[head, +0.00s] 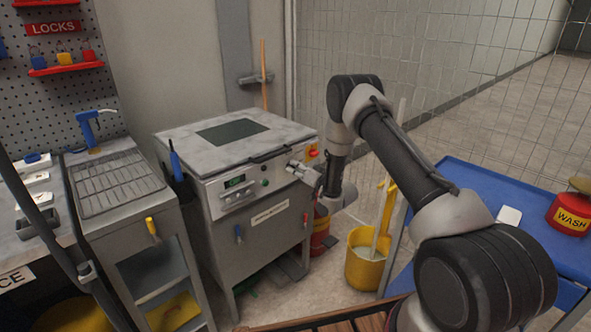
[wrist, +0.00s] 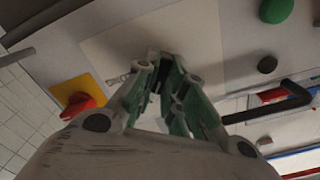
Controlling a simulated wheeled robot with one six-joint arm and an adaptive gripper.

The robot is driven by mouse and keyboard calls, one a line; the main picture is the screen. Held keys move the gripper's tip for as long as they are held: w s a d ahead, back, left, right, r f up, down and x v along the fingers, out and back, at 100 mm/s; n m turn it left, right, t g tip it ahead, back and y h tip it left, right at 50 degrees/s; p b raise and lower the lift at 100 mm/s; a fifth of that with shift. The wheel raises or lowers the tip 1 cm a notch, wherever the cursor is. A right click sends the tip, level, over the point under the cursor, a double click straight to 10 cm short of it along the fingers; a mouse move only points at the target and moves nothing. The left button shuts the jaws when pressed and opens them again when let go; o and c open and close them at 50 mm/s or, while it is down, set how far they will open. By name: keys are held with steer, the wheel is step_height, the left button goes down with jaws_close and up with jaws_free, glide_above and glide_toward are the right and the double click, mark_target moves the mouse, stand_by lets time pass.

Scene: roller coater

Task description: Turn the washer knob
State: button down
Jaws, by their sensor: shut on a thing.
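The washer is a grey machine (head: 268,238) with a sloped control panel in the head view. My gripper (head: 292,166) is at the right part of this panel, left of a red switch on a yellow plate (head: 313,153). In the wrist view my gripper (wrist: 160,72) has its green-padded fingers close together against the panel. They are shut on a small dark part between them, apparently the washer knob, which is mostly hidden by the fingers. Its turn position cannot be read. The red switch (wrist: 82,106) also shows at the left of the wrist view, apart from the fingers.
A black bar handle (head: 270,155) is on the washer's lid edge. A green button (wrist: 276,9) and a small black knob (wrist: 267,64) are near my fingers. A yellow bucket (head: 368,265) and blue table (head: 470,180) stand right; a grey cart (head: 118,222) stands left.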

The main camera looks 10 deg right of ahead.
steer(key=shift+m, duration=0.9)
steer(key=shift+d, duration=0.1)
steer(key=c, duration=1.5)
jaws_free()
steer(key=v, duration=1.2)
